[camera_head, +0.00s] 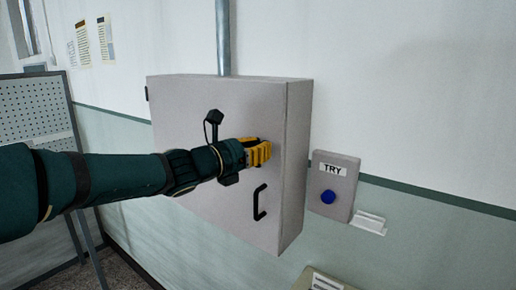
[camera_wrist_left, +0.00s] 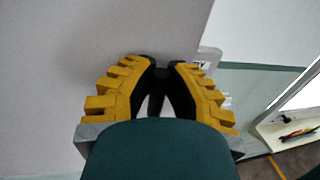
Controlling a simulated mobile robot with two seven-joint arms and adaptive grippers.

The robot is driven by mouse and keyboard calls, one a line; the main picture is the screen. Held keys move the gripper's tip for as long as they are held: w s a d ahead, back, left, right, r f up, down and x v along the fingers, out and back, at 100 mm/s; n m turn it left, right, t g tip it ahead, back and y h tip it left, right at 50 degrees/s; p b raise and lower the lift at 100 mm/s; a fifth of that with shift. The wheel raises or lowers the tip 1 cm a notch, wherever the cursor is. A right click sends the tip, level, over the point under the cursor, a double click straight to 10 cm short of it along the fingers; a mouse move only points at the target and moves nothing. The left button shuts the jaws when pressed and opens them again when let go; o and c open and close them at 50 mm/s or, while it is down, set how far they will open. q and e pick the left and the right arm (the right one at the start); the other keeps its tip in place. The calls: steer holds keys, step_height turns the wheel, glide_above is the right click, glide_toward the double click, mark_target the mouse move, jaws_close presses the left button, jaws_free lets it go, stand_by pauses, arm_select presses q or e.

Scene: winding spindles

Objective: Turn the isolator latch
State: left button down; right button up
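The grey cabinet (camera_head: 170,122) hangs on the wall, and its door is closed. My left gripper (camera_head: 262,153) is at the right part of the door, above a black bar handle (camera_head: 260,202). In the left wrist view, the yellow fingers of my left gripper (camera_wrist_left: 161,70) curve in with their black inner sides around a small dark piece (camera_wrist_left: 161,74), which appears to be the isolator latch. The fingers seem closed on it. The latch's angle cannot be made out, and in the head view the gripper hides it. My right gripper is not in view.
A grey box labelled TRY (camera_head: 333,186) with a blue button (camera_head: 328,197) is on the wall right of the cabinet. A small white ledge (camera_head: 369,222) is beside it. A pegboard (camera_head: 35,108) stands at the left. A vertical pipe (camera_head: 223,40) rises above the cabinet.

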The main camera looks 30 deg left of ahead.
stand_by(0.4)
arm_select(q)
steer(key=m, duration=0.1)
steer(key=m+b, duration=0.2)
steer(key=shift+d+f+m+g+y, duration=0.1)
steer(key=shift+d+m+g+y, duration=0.2)
steer(key=shift+m+g, duration=0.1)
steer(key=m+y+b, duration=0.1)
steer(key=m, duration=0.3)
steer(key=f+m+y+b, duration=0.1)
steer(key=m, duration=0.3)
steer(key=d+m+y+b, duration=0.1)
steer(key=m, duration=0.2)
steer(key=shift+s+f+m+g, duration=0.1)
steer(key=shift+f+m+g, duration=0.15)
steer(key=shift+m+g, duration=0.15)
stand_by(0.3)
steer(key=c, duration=0.9)
jaws_free()
steer(key=shift+c, duration=0.2)
